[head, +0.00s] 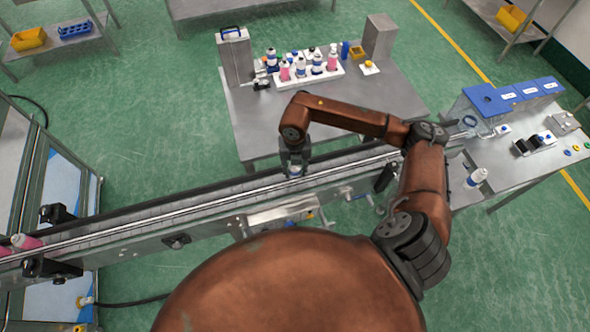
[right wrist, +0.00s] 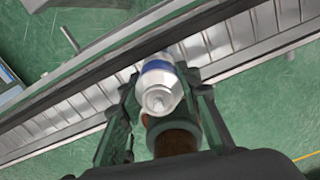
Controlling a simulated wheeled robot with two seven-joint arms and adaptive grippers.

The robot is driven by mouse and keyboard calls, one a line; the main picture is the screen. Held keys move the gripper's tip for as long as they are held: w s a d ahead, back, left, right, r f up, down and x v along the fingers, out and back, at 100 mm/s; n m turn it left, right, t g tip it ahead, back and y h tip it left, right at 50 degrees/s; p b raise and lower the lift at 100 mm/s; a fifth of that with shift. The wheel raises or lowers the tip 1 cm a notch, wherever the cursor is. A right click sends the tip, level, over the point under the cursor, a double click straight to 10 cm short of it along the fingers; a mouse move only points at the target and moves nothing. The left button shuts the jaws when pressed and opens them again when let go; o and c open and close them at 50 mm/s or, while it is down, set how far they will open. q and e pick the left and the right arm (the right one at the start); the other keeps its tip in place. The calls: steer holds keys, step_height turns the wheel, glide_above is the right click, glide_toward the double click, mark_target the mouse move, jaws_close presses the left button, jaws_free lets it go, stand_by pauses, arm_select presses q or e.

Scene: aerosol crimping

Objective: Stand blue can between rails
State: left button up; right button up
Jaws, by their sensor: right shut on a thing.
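In the head view my right gripper (head: 295,165) points down over the conveyor, and the can (head: 295,171) shows only in small part below the fingers. The conveyor rails (head: 215,203) run along both sides of the belt (right wrist: 215,42). The can is over the belt between the rails; whether its base touches the belt is hidden. My left gripper is not in view.
Behind the conveyor, a table (head: 395,95) holds a white tray (head: 330,78) with several bottles. Pink bottles (head: 25,241) lie at the conveyor's left end.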

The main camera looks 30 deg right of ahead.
steer(key=o, duration=1.2)
step_height(320, 180, up, 12)
steer(key=shift+f, duration=0.1)
stand_by(0.3)
